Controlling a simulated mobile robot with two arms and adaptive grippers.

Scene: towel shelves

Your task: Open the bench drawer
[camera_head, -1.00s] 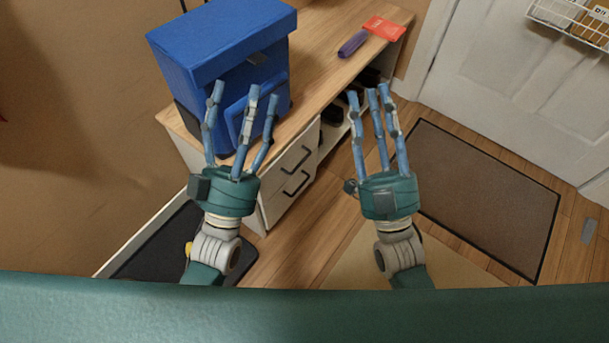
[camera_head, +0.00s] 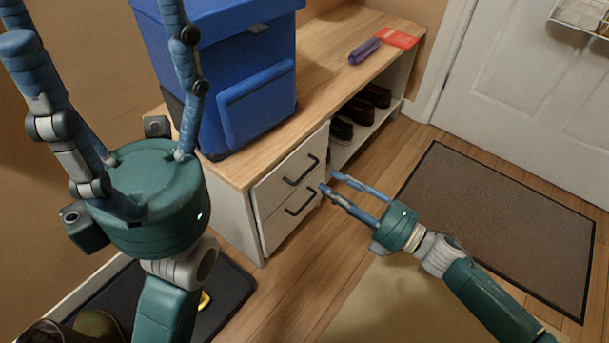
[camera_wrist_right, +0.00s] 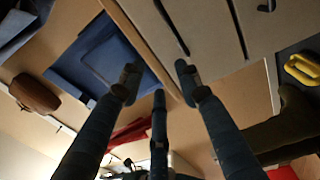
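The bench (camera_head: 243,172) has a wooden top and two white drawers, an upper drawer (camera_head: 268,190) and a lower drawer (camera_head: 272,236). Each has a dark bar handle; the upper handle (camera_head: 301,171) and lower handle (camera_head: 301,202) show in the head view. Both drawers look shut. My right gripper (camera_head: 328,182) is open, its fingers pointing left at the drawer fronts, close to the right ends of the handles. I cannot tell whether it touches them. My left gripper (camera_head: 100,75) is open and empty, raised close to the camera.
A blue cooler box (camera_head: 255,100) stands on the bench top. A purple case (camera_head: 364,50) and a red card (camera_head: 398,38) lie farther back. Dark shoes (camera_head: 375,95) sit in the open shelf. A brown doormat (camera_head: 500,220) lies at right, before a white door (camera_head: 530,100).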

